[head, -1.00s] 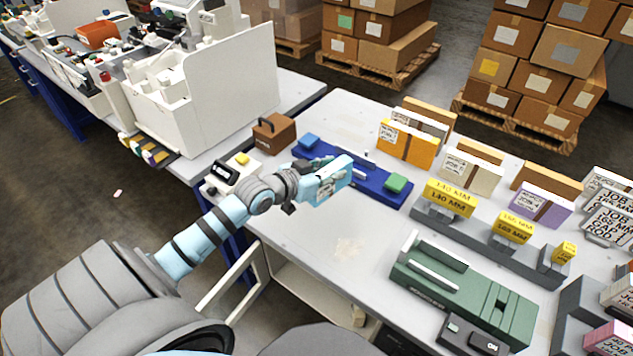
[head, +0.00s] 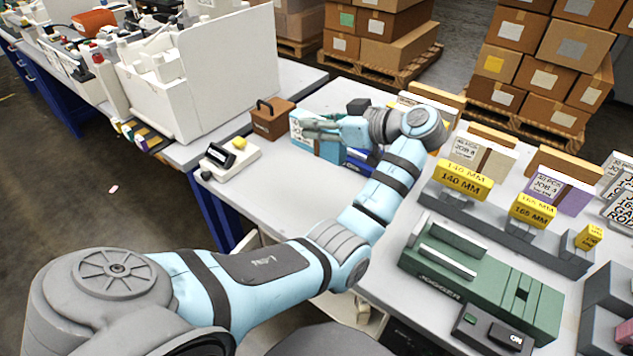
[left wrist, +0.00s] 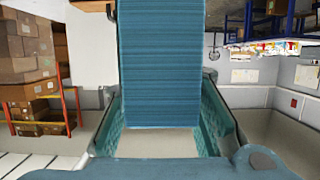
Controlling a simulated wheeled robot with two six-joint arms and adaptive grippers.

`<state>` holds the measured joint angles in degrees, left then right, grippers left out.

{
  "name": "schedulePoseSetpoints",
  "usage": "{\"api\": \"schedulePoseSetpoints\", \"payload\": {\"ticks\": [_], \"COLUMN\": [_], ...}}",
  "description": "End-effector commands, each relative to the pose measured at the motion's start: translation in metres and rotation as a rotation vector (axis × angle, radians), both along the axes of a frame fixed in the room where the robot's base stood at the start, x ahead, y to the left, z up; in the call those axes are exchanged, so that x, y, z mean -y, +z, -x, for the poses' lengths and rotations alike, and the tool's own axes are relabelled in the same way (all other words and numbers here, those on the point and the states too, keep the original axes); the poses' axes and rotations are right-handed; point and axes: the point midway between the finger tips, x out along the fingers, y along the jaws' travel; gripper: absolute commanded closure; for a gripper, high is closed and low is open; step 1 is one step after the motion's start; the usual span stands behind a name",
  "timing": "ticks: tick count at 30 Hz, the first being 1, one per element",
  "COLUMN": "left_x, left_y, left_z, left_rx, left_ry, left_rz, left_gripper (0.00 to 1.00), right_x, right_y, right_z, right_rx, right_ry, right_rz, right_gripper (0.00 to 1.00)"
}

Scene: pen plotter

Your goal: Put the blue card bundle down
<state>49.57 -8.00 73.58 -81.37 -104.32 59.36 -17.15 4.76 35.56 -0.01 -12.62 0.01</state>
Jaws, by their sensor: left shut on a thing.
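The blue card bundle (head: 318,148) is light blue with a pale printed label and stands upright near the back left of the table. My left gripper (head: 328,124) is shut on it. In the left wrist view the bundle (left wrist: 160,65) shows as a teal stack of card edges between the two fingers. I cannot tell whether its bottom edge touches the table. The dark blue fixture (head: 362,160) lies just right of the bundle, mostly hidden behind my left arm. My right gripper is not in view.
A brown box with a handle (head: 272,120) stands close left of the bundle. A white device with a yellow button (head: 228,158) is at the table's left edge. The green jogger (head: 480,275) and yellow length blocks (head: 463,182) are to the right. The table's front-left area is clear.

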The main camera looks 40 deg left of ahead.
Motion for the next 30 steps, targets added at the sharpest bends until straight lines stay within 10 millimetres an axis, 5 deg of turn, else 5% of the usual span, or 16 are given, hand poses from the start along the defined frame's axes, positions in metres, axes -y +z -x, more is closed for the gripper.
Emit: {"api": "schedulePoseSetpoints", "payload": {"ticks": [3,9,18,24,25,28,30], "left_x": [-0.001,-0.002,-0.002,-0.001,-0.001,-0.001,-0.001], "left_y": [-0.052,-0.108,-0.157,-0.159,-0.159,-0.158,-0.158], "left_z": [0.001,0.001,0.000,0.000,0.000,0.000,0.000], "left_rx": [-0.008,-0.003,-0.002,-0.001,-0.001,-0.001,-0.001], "left_ry": [-0.001,-0.001,-0.003,-0.004,-0.004,-0.004,-0.004], "left_rz": [-0.001,-0.002,-0.001,0.001,0.001,0.001,0.000], "left_gripper": [1.00,1.00,1.00,1.00,0.69,0.54,0.54], "right_x": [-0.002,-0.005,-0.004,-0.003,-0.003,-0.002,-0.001], "right_y": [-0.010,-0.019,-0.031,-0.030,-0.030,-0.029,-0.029], "right_z": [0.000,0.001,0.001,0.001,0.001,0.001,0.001], "right_rx": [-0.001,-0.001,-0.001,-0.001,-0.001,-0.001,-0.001], "right_ry": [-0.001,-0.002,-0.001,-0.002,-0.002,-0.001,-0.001], "right_rz": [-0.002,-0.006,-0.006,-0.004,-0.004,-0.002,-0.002], "right_gripper": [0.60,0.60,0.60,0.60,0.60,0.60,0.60]}}
